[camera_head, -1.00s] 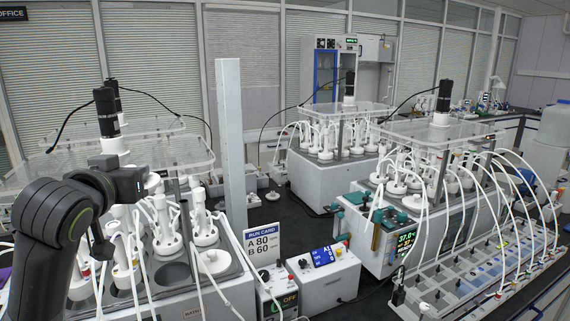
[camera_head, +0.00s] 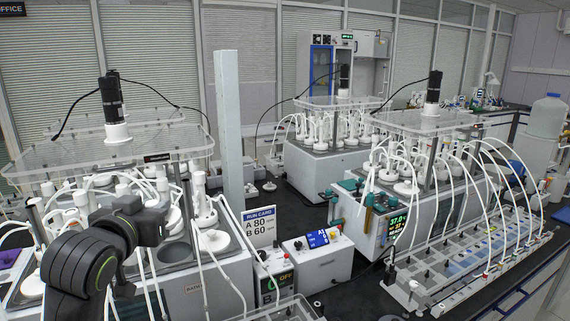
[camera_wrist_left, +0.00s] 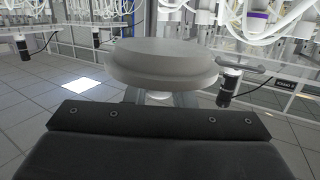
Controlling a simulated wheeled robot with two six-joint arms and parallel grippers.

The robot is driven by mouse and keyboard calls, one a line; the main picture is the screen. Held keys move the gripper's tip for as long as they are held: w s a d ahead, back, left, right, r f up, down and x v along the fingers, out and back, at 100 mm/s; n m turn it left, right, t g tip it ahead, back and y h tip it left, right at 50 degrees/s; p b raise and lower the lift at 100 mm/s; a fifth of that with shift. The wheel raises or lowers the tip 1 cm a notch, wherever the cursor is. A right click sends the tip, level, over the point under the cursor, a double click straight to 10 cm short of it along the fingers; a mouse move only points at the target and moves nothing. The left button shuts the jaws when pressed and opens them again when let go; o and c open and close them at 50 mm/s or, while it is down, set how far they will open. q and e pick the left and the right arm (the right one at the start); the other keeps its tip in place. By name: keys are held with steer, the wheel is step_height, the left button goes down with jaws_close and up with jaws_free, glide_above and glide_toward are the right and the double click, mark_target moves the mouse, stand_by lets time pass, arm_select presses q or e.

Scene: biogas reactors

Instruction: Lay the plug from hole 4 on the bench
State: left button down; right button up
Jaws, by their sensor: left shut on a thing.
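My left gripper (camera_head: 140,218) is in front of the near-left reactor bath in the head view. Its fingers are hidden behind its dark body there. In the left wrist view my left gripper is shut on a pale grey, round, stepped plug (camera_wrist_left: 165,62), which fills the upper middle. I cannot make out the held plug in the head view. The near-left bath has a dark open hole (camera_head: 178,253) in its top. I cannot read hole numbers. My right gripper is not in view.
White bottles and tubes crowd the near-left bath (camera_head: 205,285) under a clear shelf (camera_head: 110,150). A run card (camera_head: 259,227) and control boxes (camera_head: 318,260) stand to its right. A clear tray (camera_head: 283,310) shows at the bottom edge. Dark bench (camera_head: 355,297) is bare right of it.

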arm_select(q)
steer(key=s+d+f+b, duration=0.2)
steer(key=s+f, duration=0.1)
steer(key=f, duration=0.4)
steer(key=s+d+f+b, duration=0.2)
steer(key=s+f, duration=0.1)
steer(key=f, duration=0.4)
steer(key=shift+s+d+f, duration=0.15)
steer(key=shift+s, duration=0.15)
